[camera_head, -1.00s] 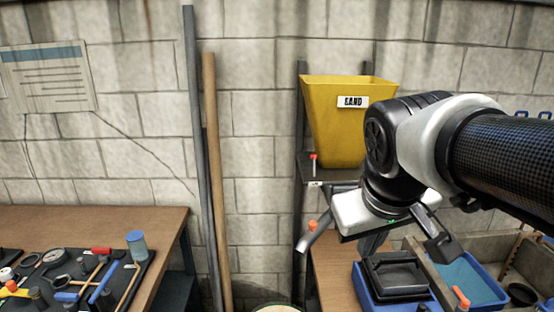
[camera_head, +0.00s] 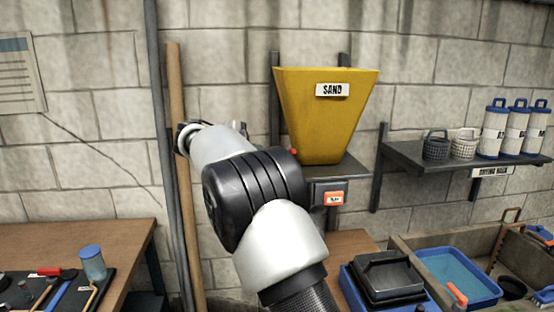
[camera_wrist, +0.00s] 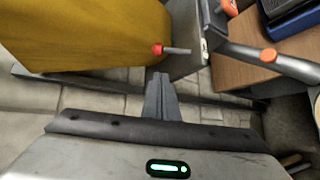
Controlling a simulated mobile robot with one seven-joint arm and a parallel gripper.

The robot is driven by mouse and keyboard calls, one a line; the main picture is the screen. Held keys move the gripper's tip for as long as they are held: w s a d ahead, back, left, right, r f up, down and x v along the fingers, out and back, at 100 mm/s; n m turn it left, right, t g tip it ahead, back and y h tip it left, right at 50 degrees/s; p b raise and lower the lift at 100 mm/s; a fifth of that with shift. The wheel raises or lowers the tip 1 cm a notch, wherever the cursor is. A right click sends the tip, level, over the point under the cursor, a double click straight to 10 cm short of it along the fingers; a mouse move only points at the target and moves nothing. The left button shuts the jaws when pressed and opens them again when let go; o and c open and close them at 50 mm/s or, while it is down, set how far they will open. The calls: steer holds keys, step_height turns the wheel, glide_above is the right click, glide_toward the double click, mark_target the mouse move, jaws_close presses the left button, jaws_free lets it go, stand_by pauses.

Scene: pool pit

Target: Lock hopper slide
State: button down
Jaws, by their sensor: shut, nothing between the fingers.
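The yellow hopper marked SAND (camera_head: 325,115) stands on a dark wall bracket. A small red knob (camera_head: 294,152) shows at its lower left edge. In the wrist view the red knob (camera_wrist: 157,49) sits on a short grey pin (camera_wrist: 178,51) beside the yellow hopper wall (camera_wrist: 80,35). My gripper (camera_wrist: 162,82) is shut and empty, its fingertips a little below the knob in that view and apparently apart from it. In the head view my arm hides most of the gripper, left of the hopper. A grey bar with an orange knob (camera_wrist: 268,55) lies to the right in the wrist view.
An orange label block (camera_head: 334,198) sits under the bracket. A shelf (camera_head: 400,152) with baskets and canisters is at right. Long poles (camera_head: 180,180) lean on the wall at left. A blue tray (camera_head: 460,278) and bench are at lower right, a tool table (camera_head: 70,240) at lower left.

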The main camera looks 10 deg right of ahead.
steer(key=shift+w+a+f+n+t+h, duration=0.15)
steer(key=shift+w+a+f+n+t, duration=0.1)
steer(key=shift+w+a, duration=0.3)
steer(key=shift+w+a+f+n+t+h, duration=0.15)
steer(key=shift+w+a+f, duration=0.05)
steer(key=shift+w+a, duration=0.3)
steer(key=shift+w+d+f, duration=0.25)
steer(key=shift+w+d, duration=0.3)
steer(key=shift+d, duration=0.9)
steer(key=shift+w+d+f, duration=0.3)
steer(key=shift+w+d, duration=0.2)
steer(key=shift+d, duration=0.95)
steer(key=shift+w+d+f, duration=0.25)
steer(key=shift+w+d, duration=0.3)
steer(key=shift+d, duration=0.9)
steer(key=shift+f+b, duration=0.15)
steer(key=shift+b, duration=0.75)
